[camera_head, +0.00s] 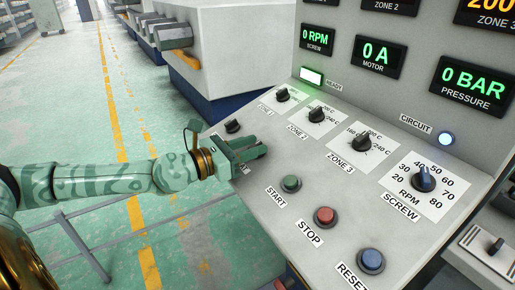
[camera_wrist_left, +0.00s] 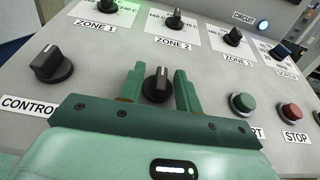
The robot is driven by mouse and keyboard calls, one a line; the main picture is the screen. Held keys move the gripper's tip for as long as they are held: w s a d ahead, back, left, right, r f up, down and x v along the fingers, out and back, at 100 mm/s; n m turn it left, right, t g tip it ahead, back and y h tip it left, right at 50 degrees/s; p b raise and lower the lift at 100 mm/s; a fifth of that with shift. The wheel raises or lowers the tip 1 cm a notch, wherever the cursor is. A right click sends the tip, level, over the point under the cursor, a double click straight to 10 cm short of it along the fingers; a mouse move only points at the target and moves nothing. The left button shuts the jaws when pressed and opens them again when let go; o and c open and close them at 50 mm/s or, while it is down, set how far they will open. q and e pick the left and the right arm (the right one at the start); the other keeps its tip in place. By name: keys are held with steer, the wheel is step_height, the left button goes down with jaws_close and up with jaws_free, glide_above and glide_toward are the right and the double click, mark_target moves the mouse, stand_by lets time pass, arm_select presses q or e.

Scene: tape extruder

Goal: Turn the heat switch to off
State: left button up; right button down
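My left gripper (camera_head: 263,147) is over the left part of the sloped control panel, pale green with darker green fingers. In the left wrist view the gripper (camera_wrist_left: 159,82) is open, with one finger on each side of a black rotary knob (camera_wrist_left: 157,88). Gaps show between the knob and both fingers. The knob's pointer stands nearly upright in that view. Its label is hidden behind my gripper, so I cannot read whether it is the heat switch. In the head view my gripper hides this knob. My right gripper is not in view.
A control knob (camera_wrist_left: 52,65) sits left of my gripper, also in the head view (camera_head: 232,126). Zone 1 (camera_head: 282,95), zone 2 (camera_head: 316,115) and zone 3 (camera_head: 361,143) dials lie behind. Green start (camera_head: 291,184), red stop (camera_head: 325,215) and blue reset (camera_head: 371,260) buttons are to the right.

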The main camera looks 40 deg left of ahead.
arm_select(q)
steer(key=shift+w+d+r, duration=0.1)
steer(key=shift+w+d, duration=0.3)
steer(key=shift+w, duration=0.2)
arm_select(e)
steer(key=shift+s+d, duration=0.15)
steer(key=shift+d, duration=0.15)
arm_select(q)
steer(key=shift+c, duration=0.3)
